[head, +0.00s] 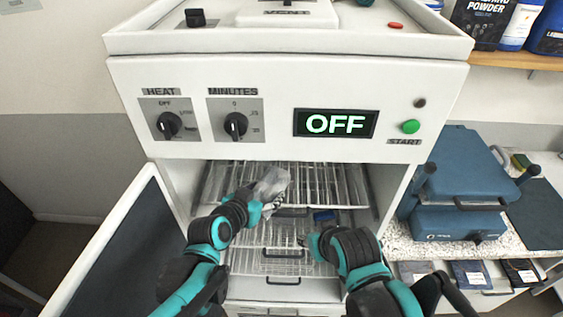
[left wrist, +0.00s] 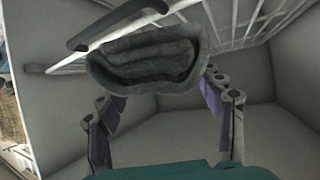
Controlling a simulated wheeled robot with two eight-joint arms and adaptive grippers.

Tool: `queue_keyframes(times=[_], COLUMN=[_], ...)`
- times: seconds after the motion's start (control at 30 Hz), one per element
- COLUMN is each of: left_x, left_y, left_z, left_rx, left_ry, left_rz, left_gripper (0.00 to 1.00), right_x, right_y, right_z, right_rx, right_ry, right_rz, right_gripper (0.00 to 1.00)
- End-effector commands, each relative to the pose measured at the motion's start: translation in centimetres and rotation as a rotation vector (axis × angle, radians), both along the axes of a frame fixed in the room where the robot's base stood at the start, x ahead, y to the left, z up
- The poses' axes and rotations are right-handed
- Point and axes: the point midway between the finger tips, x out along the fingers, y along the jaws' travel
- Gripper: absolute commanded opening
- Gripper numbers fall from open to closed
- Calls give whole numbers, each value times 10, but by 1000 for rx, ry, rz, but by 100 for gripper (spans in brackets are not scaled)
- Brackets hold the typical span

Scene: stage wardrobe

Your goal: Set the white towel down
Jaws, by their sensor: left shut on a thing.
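The white towel (head: 272,182) is a small folded cloth at the upper wire rack, inside the open cabinet. In the left wrist view the towel (left wrist: 145,62) looks dark grey in shade, rolled or folded in layers. My left gripper (head: 262,205) reaches into the cabinet and is shut on the towel, with its fingers on either side of it in the left wrist view (left wrist: 163,88). Whether the towel rests on the rack is unclear. My right gripper (head: 309,241) is in front of the lower racks; its fingers are too small and dark to read.
The upper wire rack (head: 325,185) and lower wire racks (head: 262,262) have dark handles. The cabinet door (head: 115,250) stands open at left. The display panel (head: 335,123) reads OFF. A blue press (head: 465,190) stands at right.

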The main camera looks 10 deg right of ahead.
Motion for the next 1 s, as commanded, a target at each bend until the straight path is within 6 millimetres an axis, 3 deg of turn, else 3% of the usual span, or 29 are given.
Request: queue_keyframes(times=[0.2,0.4,0.7,0.9,1.0], left_x=[50,85,104,103,103], left_y=[-41,-68,-84,-82,-82], left_z=[-1,-1,0,-34,-36], left_rx=[0,1,0,0,0], left_ry=[0,-1,0,0,0], left_rz=[-2,0,-1,0,0], left_gripper=[32,32,32,32,32], right_x=[0,0,0,0,0], right_y=[0,0,0,0,0], right_z=[-8,-12,-14,-25,-24], right_rx=[0,0,0,0,0], right_ry=[0,0,0,0,0], right_rz=[0,0,0,0,0], right_gripper=[40,40,40,40,40])
